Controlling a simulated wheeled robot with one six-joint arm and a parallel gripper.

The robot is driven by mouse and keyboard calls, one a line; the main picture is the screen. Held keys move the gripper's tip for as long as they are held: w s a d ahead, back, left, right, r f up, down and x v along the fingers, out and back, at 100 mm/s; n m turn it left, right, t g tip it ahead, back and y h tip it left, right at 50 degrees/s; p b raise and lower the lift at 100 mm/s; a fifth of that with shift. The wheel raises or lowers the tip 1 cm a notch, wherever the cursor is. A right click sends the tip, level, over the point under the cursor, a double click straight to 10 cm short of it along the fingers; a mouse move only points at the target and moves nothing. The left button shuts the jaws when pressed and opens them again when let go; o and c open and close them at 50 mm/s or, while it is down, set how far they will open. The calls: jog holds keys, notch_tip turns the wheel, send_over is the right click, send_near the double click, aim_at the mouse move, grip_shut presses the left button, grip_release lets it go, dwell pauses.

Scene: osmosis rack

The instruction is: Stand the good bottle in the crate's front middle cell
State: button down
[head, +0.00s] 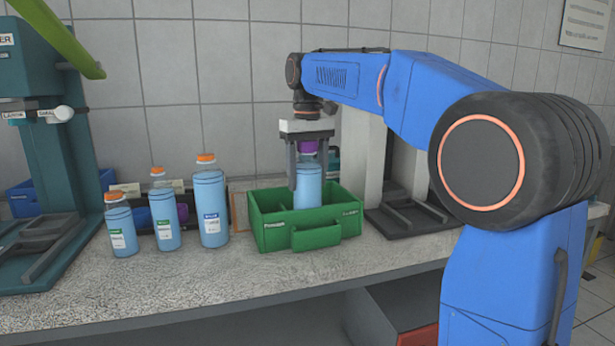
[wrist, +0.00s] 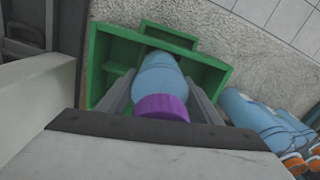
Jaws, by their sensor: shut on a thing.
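My gripper (head: 308,178) points down over the green crate (head: 272,236) and is shut on a blue bottle (head: 308,190) with a purple cap. The bottle is upright, and its lower part is hidden behind the crate's front wall in the head view. In the wrist view, the bottle (wrist: 160,72) stands between the two fingers over the crate's front part, near the handle (wrist: 169,34). Dividers show beside it. Its base is hidden, so I cannot tell whether it touches the crate floor or which cell it is in.
Three blue bottles with orange caps, a short one (head: 121,232), a middle one (head: 165,218) and a tall one (head: 210,212), stand left of the crate. A teal stand (head: 40,180) is at far left. The counter (head: 230,280) in front is clear.

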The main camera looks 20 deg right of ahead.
dwell(0.3)
jog(key=c, duration=0.6)
grip_release()
jog(key=shift+f, duration=0.1)
notch_tip(320, 180, up, 12)
jog(key=shift+r, duration=0.15)
jog(key=shift+s, duration=0.1)
jog(key=s+d+f+t, duration=0.1)
jog(key=s+d+f, duration=0.1)
jog(key=s+f, duration=0.9)
jog(key=s+d+f+m+t, duration=0.1)
jog(key=s+d+f+t, duration=0.1)
jog(key=s+f, duration=0.9)
jog(key=s+d+f+m+t, duration=0.1)
jog(key=s+d+f, duration=0.2)
jog(key=s+f, duration=0.8)
notch_tip(320, 180, down, 4)
jog(key=shift+s+f+t, duration=0.1)
jog(key=shift+s+t, duration=0.05)
jog(key=shift+t, duration=0.25)
